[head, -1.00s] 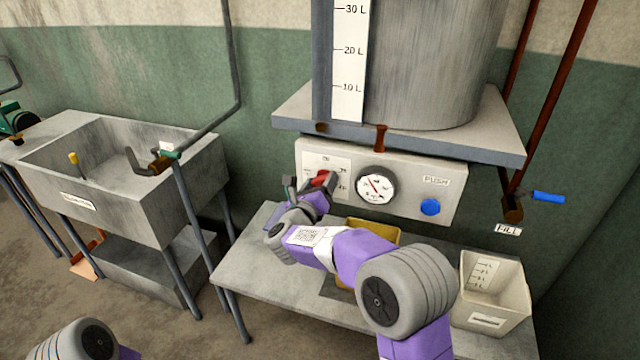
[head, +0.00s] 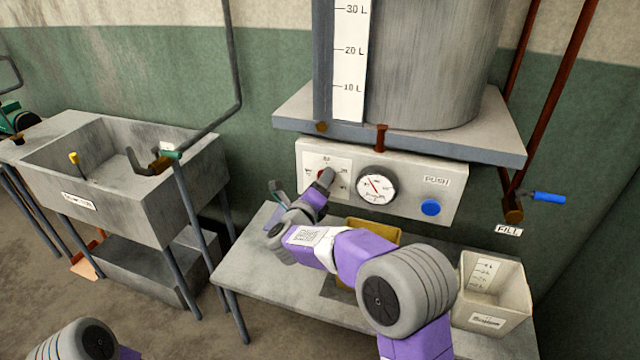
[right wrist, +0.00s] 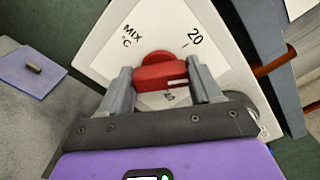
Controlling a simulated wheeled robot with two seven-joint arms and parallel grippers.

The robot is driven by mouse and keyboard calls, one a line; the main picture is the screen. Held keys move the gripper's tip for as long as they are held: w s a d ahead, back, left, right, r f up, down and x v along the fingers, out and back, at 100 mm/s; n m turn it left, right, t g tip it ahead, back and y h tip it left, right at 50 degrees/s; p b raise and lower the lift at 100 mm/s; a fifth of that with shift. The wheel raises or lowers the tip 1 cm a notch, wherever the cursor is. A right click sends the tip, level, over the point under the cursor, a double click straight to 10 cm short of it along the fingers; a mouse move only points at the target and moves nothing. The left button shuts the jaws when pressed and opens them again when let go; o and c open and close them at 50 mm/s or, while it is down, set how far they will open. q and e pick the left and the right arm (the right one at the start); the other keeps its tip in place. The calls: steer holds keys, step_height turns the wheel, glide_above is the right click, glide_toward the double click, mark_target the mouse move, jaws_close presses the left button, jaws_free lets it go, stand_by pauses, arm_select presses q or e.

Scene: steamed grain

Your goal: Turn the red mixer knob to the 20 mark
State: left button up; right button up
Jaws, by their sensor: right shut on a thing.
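The red mixer knob (right wrist: 160,75) sits on a white dial plate (right wrist: 110,55) marked "MIX °C". The "20" mark (right wrist: 194,37) is at the upper right of the plate in the right wrist view. A white line on the knob is at the right end of its bar, below the 20 mark in that picture. My right gripper (right wrist: 163,88) is shut on the knob, one finger on each side. In the head view my right gripper (head: 324,181) covers much of the knob (head: 321,174). My left gripper is out of view.
A round gauge (head: 376,188) and a blue push button (head: 430,207) are right of the dial on the same panel. A large tank (head: 435,60) stands above. An ochre container (head: 385,232) and a white bin (head: 495,295) are on the low table (head: 245,275).

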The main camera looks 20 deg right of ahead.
steer(key=shift+n+p, duration=1.05)
steer(key=shift+n, duration=2.25)
steer(key=o, duration=0.9)
steer(key=shift+c, duration=0.2)
steer(key=shift+o, duration=1)
steer(key=shift+w+d, duration=0.1)
